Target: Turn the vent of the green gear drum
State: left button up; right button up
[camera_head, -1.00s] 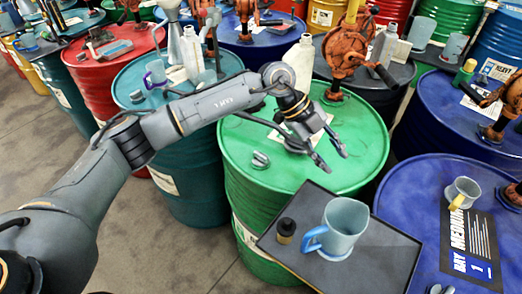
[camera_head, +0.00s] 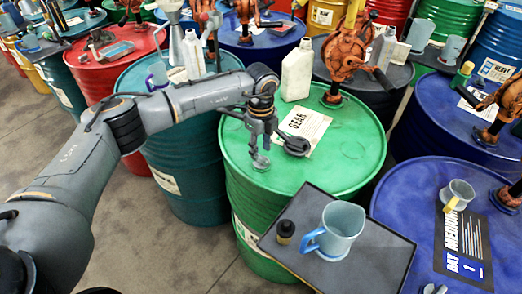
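The green gear drum (camera_head: 335,165) stands upright in the middle, with a paper "GEAR" label (camera_head: 303,125) on its lid. Its small grey vent (camera_head: 261,162) sits near the left part of the lid. My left gripper (camera_head: 261,149) points down over the lid, with its fingertips right at the vent. Whether the fingers touch or grip the vent is too small to tell. My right gripper is not in view.
A dark tray (camera_head: 377,268) with a light-blue jug (camera_head: 340,226) and a small black bottle (camera_head: 285,231) is at the drum's near edge. A white bottle (camera_head: 297,73) and a rusty hand pump (camera_head: 344,55) stand at the back. Other drums crowd both sides.

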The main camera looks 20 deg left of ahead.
aim_at(261, 156)
pick_arm(q)
jog(key=shift+f, duration=1.55)
jog(key=shift+c, duration=0.2)
grip_shut()
